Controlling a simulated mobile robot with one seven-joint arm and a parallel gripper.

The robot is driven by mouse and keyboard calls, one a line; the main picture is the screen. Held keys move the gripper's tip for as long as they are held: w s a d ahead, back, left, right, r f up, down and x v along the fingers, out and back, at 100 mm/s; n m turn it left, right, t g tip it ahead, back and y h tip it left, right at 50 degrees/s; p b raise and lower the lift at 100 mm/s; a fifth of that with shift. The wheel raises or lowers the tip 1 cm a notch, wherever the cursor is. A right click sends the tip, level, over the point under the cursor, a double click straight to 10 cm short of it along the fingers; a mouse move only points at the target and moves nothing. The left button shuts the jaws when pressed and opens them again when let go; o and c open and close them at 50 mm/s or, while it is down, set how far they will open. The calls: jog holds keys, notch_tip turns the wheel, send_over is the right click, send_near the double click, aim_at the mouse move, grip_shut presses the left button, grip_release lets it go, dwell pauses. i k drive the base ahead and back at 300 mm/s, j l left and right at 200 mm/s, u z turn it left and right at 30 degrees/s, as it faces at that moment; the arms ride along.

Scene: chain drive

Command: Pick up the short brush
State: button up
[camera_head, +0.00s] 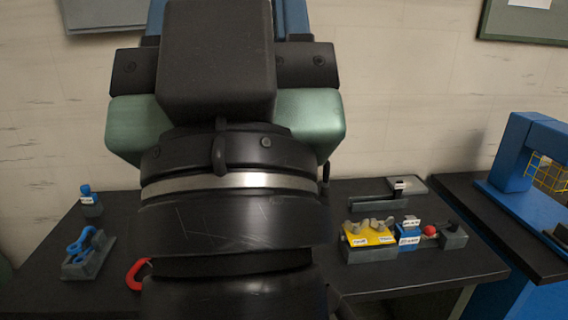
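I cannot clearly make out a short brush in this head view. A large dark and green arm of mine fills the middle and hides much of the black table (440,275) and what may stand behind it. My gripper's fingers do not show. Small labelled things stand on the right part of the table: a yellow block (371,240) with grey pieces on top, a blue block (409,236) and a red round piece (429,231) beside a dark grey block (453,238). The labels are too small to read.
At the left are a blue capped bottle-like thing (89,202), a blue looped tool on a grey block (86,250) and a red curved piece (136,275) partly behind my arm. A grey channel (370,204) lies behind the yellow block. A blue machine (515,150) stands at right.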

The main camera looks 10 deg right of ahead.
aim_at(325, 191)
jog(key=i+z, duration=0.15)
jog(key=z, duration=0.2)
jog(key=i+j+z, duration=0.1)
jog(key=z, duration=0.3)
jog(key=i+j+z, duration=0.45)
jog(key=i+j, duration=1.4)
jog(key=j, duration=0.15)
